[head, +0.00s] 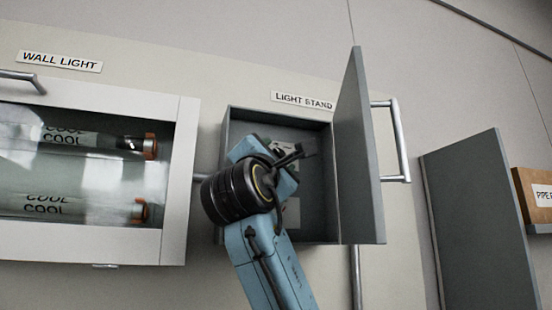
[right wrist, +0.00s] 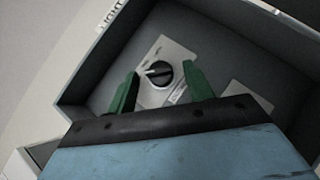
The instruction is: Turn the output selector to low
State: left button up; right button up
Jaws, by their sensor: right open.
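The output selector (right wrist: 158,73) is a round black knob with a light pointer mark, on a pale plate inside a grey box. In the right wrist view its pointer is toward the left. My right gripper (right wrist: 155,88) is open, its green fingers on either side of the knob; whether they touch it I cannot tell. In the head view my right gripper (head: 292,155) reaches into the open box (head: 318,190) labelled light stand, and my arm hides the knob. My left gripper is not in view.
The grey box door (head: 360,150) stands open on the right with a metal handle (head: 398,140). A wall light case (head: 180,170) with a glass front is close on the left. A grey panel (head: 480,220) stands farther right.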

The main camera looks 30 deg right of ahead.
jog(key=b+v, duration=0.4)
jog(key=v, duration=0.9)
